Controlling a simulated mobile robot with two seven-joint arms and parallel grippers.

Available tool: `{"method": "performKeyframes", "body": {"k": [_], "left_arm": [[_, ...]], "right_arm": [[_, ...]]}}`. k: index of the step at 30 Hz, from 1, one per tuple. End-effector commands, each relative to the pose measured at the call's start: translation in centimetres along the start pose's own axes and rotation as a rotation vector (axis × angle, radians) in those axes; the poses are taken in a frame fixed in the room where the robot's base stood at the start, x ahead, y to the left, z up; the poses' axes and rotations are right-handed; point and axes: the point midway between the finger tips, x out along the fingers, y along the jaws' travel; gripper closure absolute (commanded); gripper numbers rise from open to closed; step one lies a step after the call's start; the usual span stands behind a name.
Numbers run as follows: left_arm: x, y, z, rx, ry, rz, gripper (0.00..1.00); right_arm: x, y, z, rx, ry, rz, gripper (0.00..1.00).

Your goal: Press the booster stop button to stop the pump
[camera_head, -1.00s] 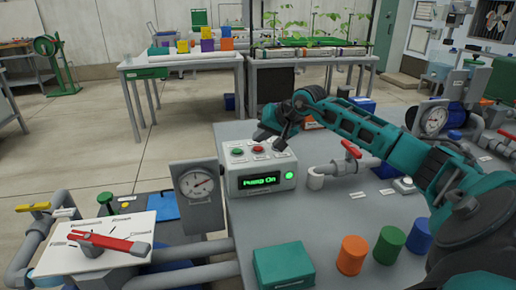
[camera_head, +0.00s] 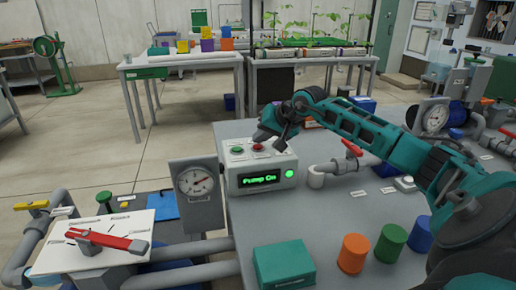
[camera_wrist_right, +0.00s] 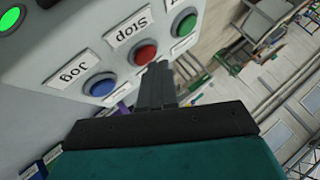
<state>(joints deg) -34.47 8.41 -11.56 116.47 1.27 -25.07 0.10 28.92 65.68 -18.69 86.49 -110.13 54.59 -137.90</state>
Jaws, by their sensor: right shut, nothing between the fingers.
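The grey control box (camera_head: 262,177) stands on the skid table; its display (camera_head: 259,180) reads "Pump On" and a green lamp (camera_head: 289,173) beside it is lit. The red stop button (camera_head: 258,147) is on the sloped top, right of a green button (camera_head: 237,150). In the right wrist view, the red button (camera_wrist_right: 145,53) is labelled Stop, between the blue Jog button (camera_wrist_right: 100,85) and a green one (camera_wrist_right: 184,24). My right gripper (camera_wrist_right: 158,68) is shut and empty, its tips right beside the red button; contact cannot be told. My left gripper is not in view.
A pressure gauge (camera_head: 195,182) stands left of the box. A grey pipe with a red valve handle (camera_head: 351,147) is to its right. A teal block (camera_head: 284,265) and orange, green and blue cylinders (camera_head: 354,254) stand in front.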

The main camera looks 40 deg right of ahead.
Motion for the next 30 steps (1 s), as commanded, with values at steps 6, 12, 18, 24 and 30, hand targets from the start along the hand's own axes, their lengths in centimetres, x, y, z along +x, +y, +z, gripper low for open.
{"method": "performKeyframes", "body": {"k": [6, 12, 18, 24, 30], "left_arm": [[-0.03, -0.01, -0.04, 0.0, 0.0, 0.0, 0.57], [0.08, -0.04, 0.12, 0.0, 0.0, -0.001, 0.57], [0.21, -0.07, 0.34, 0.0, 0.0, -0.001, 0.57], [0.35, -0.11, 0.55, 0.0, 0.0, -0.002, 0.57], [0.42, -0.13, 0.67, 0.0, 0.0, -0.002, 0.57]], "right_arm": [[-0.05, -0.02, -0.04, 0.0, 0.0, 0.0, 1.0], [0.09, 0.08, 0.07, 0.0, 0.0, 0.0, 1.0], [0.27, 0.21, 0.19, 0.0, 0.0, 0.0, 1.0], [0.44, 0.34, 0.32, 0.0, 0.0, 0.0, 1.0], [0.55, 0.42, 0.41, 0.0, 0.0, 0.0, 1.0]]}}
